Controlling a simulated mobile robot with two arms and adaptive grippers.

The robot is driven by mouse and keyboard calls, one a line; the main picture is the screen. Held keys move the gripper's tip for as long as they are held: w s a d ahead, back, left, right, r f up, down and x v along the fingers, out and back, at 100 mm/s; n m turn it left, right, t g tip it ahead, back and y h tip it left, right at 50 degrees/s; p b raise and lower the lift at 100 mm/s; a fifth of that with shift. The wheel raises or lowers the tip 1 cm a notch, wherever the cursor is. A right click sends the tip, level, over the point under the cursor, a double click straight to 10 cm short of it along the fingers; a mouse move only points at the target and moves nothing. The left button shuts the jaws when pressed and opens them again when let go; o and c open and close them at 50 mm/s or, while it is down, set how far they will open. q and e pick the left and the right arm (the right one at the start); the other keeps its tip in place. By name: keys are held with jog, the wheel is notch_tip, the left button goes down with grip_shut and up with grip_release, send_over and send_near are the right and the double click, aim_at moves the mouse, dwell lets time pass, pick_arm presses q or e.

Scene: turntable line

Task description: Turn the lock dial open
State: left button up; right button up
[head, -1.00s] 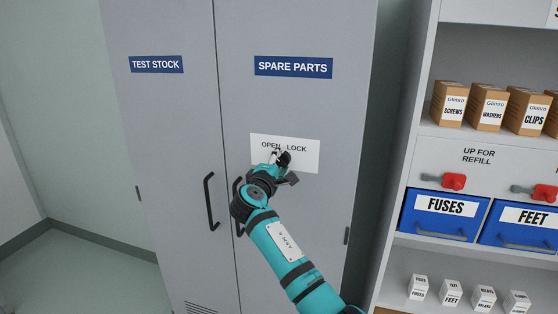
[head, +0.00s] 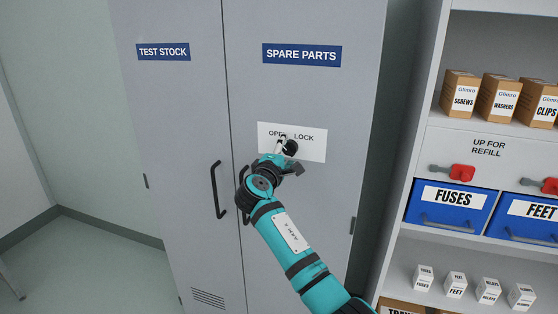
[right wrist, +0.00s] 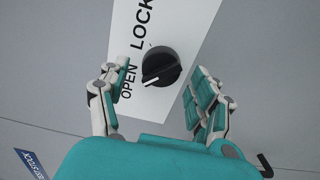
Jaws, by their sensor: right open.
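The lock dial (right wrist: 161,66) is a round black knob on a white plate (head: 312,148) marked OPEN and LOCK, on the grey SPARE PARTS door (head: 308,100). In the right wrist view its white mark points down-left, towards the word OPEN. In the head view the dial (head: 290,147) is partly exposed above my right gripper (head: 282,155). In the right wrist view the right gripper (right wrist: 160,79) is open, with one finger on each side of the dial and visible gaps to it. My left gripper is in neither view.
The TEST STOCK door (head: 170,120) is beside it at left; both doors look shut. A black handle (head: 217,190) is on the left door; the other is partly behind my arm.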

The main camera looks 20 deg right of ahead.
jog(key=v, duration=1.1)
